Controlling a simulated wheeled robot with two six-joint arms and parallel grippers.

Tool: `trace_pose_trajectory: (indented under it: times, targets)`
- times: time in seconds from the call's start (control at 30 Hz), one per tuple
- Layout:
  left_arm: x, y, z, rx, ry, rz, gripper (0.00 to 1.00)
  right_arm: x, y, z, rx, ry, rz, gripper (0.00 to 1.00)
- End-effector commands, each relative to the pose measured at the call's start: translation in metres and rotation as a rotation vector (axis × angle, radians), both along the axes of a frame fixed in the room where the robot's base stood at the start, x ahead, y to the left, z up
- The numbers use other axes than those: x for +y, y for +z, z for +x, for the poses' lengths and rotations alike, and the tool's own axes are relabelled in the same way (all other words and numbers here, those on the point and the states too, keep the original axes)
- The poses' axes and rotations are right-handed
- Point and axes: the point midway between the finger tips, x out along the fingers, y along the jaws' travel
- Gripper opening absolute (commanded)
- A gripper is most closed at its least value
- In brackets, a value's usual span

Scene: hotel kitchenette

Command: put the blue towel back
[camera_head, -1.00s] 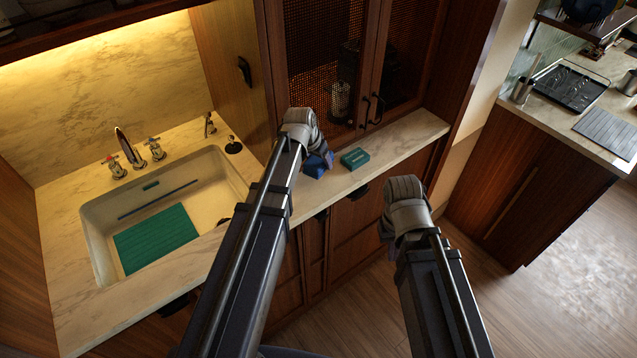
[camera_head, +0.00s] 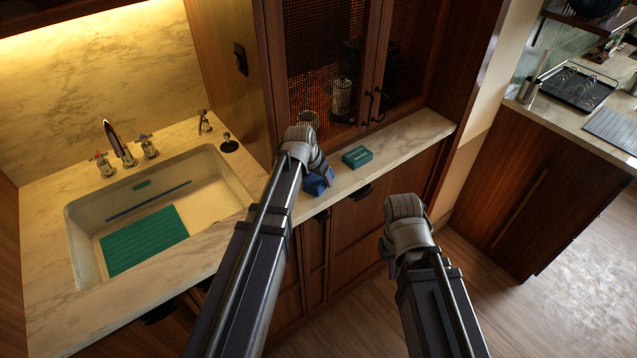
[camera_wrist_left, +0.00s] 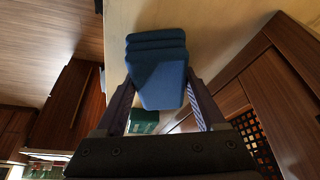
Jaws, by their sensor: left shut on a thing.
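The blue towel (camera_head: 314,185) is a small folded bundle at the marble counter, left of the green box. My left gripper (camera_head: 322,178) is shut on it. In the left wrist view the towel (camera_wrist_left: 158,62) shows as stacked blue folds between the two fingers (camera_wrist_left: 160,92). I cannot tell whether the towel touches the counter. My right gripper (camera_head: 388,262) hangs in front of the lower cabinets, away from the towel. Its fingers are mostly hidden behind its wrist.
A green box (camera_head: 357,157) lies on the narrow counter (camera_head: 414,134), whose right part is clear. A cabinet with mesh doors (camera_head: 335,60) rises behind. At left is a sink (camera_head: 215,200) with a green mat (camera_head: 145,240) and a faucet (camera_head: 118,145).

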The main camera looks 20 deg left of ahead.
Motion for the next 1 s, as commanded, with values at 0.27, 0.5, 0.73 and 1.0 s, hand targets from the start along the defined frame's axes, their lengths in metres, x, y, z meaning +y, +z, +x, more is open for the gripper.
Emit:
trace_pose_trajectory:
  times: [0.27, 0.5, 0.73, 1.0]
  targets:
    - [0.0, -0.001, 0.0, 0.0, 0.0, 0.0, 0.27, 0.0, -0.0009, -0.0001, 0.0, 0.0, 0.0, 0.0]
    - [-0.0002, -0.0023, -0.0003, 0.001, 0.0, -0.001, 0.89, 0.0, -0.0022, 0.0, 0.0, 0.0, 0.0, 0.0]
    - [-0.0015, -0.0027, -0.0012, 0.004, -0.002, -0.002, 1.0, 0.0, -0.0024, 0.0, 0.0, 0.0, 0.0, 0.0]
    - [-0.0028, -0.0031, -0.0022, 0.006, -0.004, -0.003, 1.0, 0.0, -0.0027, -0.0001, 0.0, 0.0, 0.0, 0.0]
